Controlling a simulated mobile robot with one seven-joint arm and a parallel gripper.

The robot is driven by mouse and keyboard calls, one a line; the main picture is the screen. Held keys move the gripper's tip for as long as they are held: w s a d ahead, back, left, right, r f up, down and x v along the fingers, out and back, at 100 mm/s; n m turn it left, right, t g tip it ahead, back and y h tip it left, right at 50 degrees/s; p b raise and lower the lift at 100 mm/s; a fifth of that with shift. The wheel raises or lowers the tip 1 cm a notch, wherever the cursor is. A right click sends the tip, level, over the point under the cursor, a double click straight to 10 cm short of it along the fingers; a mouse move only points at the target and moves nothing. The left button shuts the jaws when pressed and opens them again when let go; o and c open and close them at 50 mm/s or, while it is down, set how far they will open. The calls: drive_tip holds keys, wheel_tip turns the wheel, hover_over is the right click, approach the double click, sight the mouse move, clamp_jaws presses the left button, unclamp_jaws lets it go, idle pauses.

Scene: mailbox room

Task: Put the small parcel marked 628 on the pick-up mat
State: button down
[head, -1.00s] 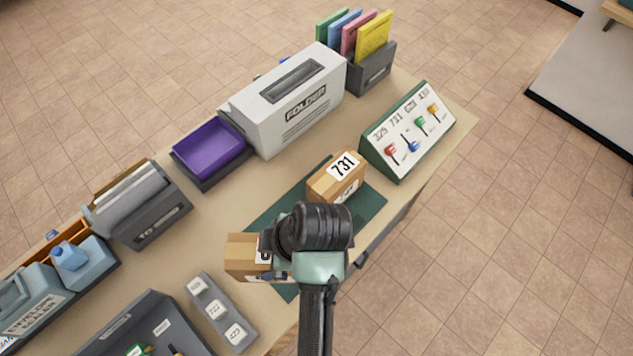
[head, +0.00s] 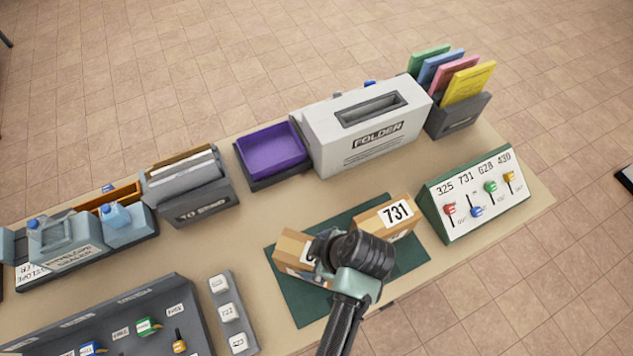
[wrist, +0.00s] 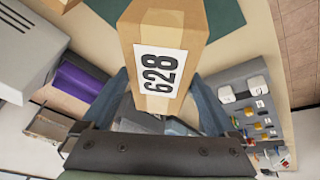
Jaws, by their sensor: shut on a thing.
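The small brown parcel marked 628 (wrist: 160,72) is held between the two fingers of my gripper (wrist: 167,100) in the wrist view, its label facing the camera. In the head view, the parcel (head: 291,249) is over the left part of the dark green mat (head: 300,307), partly hidden by my gripper (head: 318,262). I cannot tell whether its underside touches the mat. A second brown parcel marked 731 (head: 372,219) sits on the right part of the mat, just right of my gripper.
Behind are a white folder box (head: 365,130), a purple tray (head: 272,150) and a grey file holder (head: 190,195).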

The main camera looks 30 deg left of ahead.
drive_tip(key=shift+f, duration=1.9)
